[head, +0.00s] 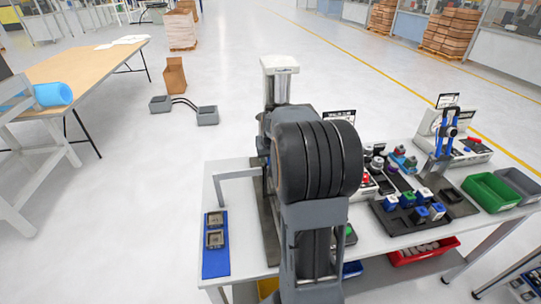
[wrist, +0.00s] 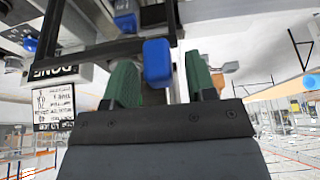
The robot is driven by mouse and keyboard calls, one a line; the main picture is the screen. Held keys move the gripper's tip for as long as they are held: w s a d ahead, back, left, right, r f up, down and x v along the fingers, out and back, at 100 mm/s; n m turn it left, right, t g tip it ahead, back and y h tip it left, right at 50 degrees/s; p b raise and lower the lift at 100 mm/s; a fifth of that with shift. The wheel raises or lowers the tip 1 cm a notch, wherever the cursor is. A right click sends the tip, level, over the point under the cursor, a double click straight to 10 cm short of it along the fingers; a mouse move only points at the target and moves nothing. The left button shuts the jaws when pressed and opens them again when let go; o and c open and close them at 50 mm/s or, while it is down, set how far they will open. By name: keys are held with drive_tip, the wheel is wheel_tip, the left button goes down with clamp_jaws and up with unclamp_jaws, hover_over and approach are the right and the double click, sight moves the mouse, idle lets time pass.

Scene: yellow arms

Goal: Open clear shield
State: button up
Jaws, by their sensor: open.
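In the wrist view a blue block-shaped handle (wrist: 157,60) sits on a dark frame (wrist: 100,54), which looks like the edge of the clear shield. The clear panel itself is hard to make out. My gripper (wrist: 160,78) is open, with one green finger on each side of the blue handle. Gaps show between the handle and both fingers. In the head view my arm hides the gripper, the handle and most of the machine.
The white workbench (head: 235,185) holds a blue tray (head: 216,262) at left and a dark tray of blue, green and white parts (head: 385,215) at right. Green (head: 490,193) and red bins (head: 422,252) are at the right. A second blue-handled device (head: 446,135) stands at the back right.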

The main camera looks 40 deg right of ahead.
clamp_jaws()
idle(0.5)
